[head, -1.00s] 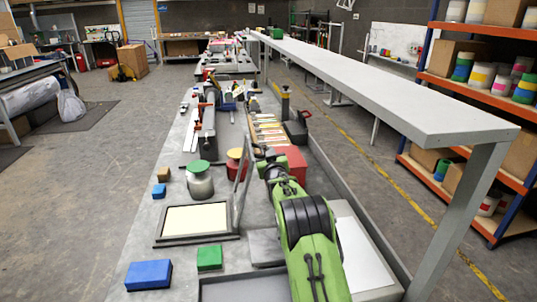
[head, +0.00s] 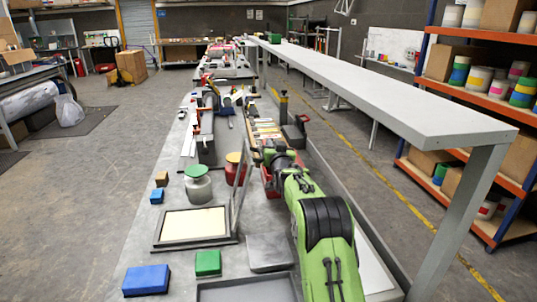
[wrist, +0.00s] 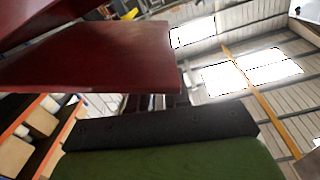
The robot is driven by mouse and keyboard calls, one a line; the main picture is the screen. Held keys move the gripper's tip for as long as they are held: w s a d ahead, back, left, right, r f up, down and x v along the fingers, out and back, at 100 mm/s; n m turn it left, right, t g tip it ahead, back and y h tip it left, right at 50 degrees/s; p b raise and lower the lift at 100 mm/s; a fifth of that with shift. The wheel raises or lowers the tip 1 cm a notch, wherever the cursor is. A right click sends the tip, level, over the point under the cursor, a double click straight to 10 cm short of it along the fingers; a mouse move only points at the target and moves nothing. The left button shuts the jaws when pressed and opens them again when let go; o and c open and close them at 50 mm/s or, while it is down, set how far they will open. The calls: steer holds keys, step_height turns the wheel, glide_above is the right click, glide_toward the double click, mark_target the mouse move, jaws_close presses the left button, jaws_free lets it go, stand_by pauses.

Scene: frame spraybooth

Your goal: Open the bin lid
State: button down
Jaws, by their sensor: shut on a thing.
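The red bin (head: 270,184) stands on the bench just beyond my arm. Only a small red part of it shows in the head view, because my gripper (head: 266,155) and green arm cover the rest. In the wrist view a dark red panel, which looks like the bin lid (wrist: 100,60), fills the upper left, tilted and close to the camera. Another red surface shows above it at the corner. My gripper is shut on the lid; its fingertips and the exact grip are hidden.
A green-lidded pot (head: 198,185) and a yellow-lidded red tin (head: 236,168) stand left of the bin. A framed screen (head: 193,225), blue block (head: 146,280) and green block (head: 208,263) lie nearer. A long raised grey shelf (head: 400,95) runs along the right.

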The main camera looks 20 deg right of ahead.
steer(key=d+r+m, duration=0.2)
steer(key=s+d+r+m+p, duration=0.1)
steer(key=d+m, duration=0.1)
steer(key=shift+d+r+m, duration=0.25)
steer(key=shift+r+m, duration=0.05)
steer(key=shift+r, duration=0.05)
steer(key=s+d+m+p, duration=0.1)
steer(key=d+m+p, duration=0.3)
steer(key=d+m, duration=0.4)
steer(key=shift+s+d+r, duration=0.35)
steer(key=shift+d, duration=0.1)
steer(key=shift+f+m, duration=0.1)
steer(key=shift+m, duration=0.2)
steer(key=c, duration=1.3)
jaws_free()
steer(key=shift+o, duration=0.7)
steer(key=shift+r, duration=0.2)
